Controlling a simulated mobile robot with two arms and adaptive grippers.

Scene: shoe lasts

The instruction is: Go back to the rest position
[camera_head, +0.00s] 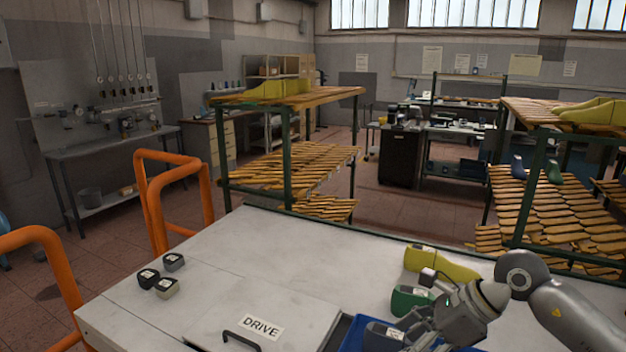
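My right arm comes in from the right. Its gripper (416,333) hangs low over the blue tray (345,333) at the table's front edge, close beside a dark grey shoe last (382,336). Its fingers are small and partly hidden by its own body, so I cannot tell whether they are open or shut, or touch the last. A green shoe last (408,299) lies just behind the tray, partly covered by the gripper. A yellow shoe last (438,263) lies farther back, partly behind my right arm. My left gripper is not in view.
The white table (290,255) has a wide bare area left and centre. Several small dark-and-light blocks (166,287) sit at its left. A panel marked DRIVE (262,326) with a black handle is at the front. Orange rails (150,205) stand left; racks of lasts stand behind.

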